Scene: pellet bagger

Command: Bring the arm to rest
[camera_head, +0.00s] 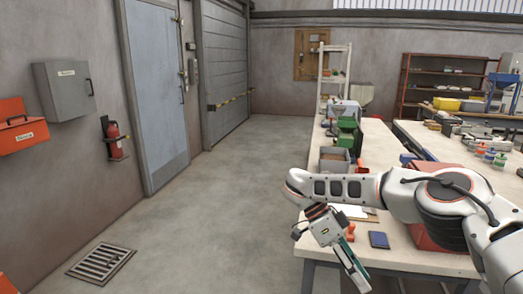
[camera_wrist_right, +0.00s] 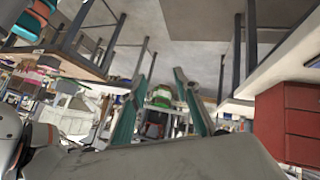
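My right arm (camera_head: 352,188) comes in from the right in the head view and reaches left over the near end of the workbench (camera_head: 425,258). My right gripper (camera_head: 356,265) hangs down and tilts at the bench's near left corner. In the right wrist view its two teal fingers (camera_wrist_right: 162,78) stand apart with nothing held between them. It is open and empty. My left arm and left gripper are not in view.
A dark blue flat item (camera_head: 379,239) lies on the bench near the gripper. A red box (camera_head: 432,238) stands partly behind my arm. Bins (camera_head: 334,160) stand farther back. The floor (camera_head: 215,215) left of the bench is clear, with a drain grate (camera_head: 101,262).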

